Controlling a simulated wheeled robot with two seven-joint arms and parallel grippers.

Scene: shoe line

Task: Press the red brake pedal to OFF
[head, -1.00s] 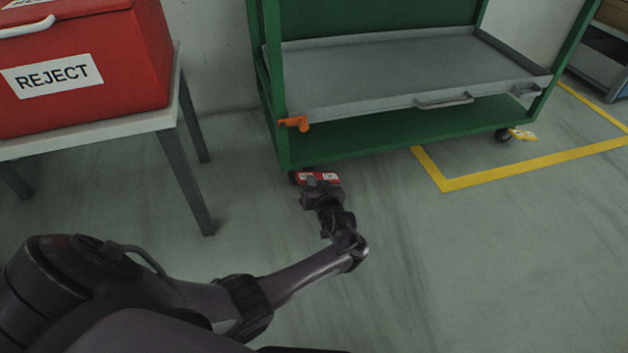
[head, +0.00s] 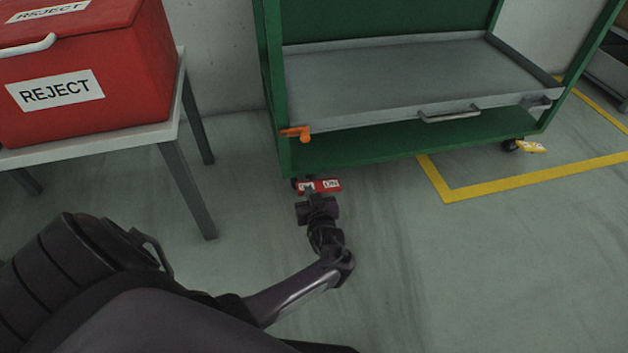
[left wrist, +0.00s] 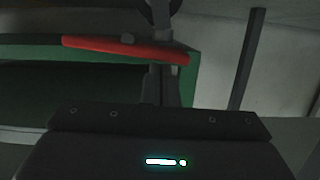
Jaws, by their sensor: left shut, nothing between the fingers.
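The red brake pedal (head: 328,185) is at the caster under the near left corner of the green cart. Its right part shows a white label reading ON. My left gripper (head: 309,189) is shut and empty, reaching low over the floor. Its fingertips overlap the pedal's left part in the head view and hide the label there. In the left wrist view the pedal (left wrist: 110,46) is a tilted red bar, and the shut fingers (left wrist: 165,80) come up to its right part. I cannot tell whether they touch it. My right gripper is not in view.
The green cart (head: 400,148) carries a grey tray (head: 390,85) and an orange latch (head: 298,133). A yellow pedal (head: 531,147) sits at its right caster. A table (head: 165,133) with a red REJECT box (head: 120,55) stands left. The floor right of my arm is clear.

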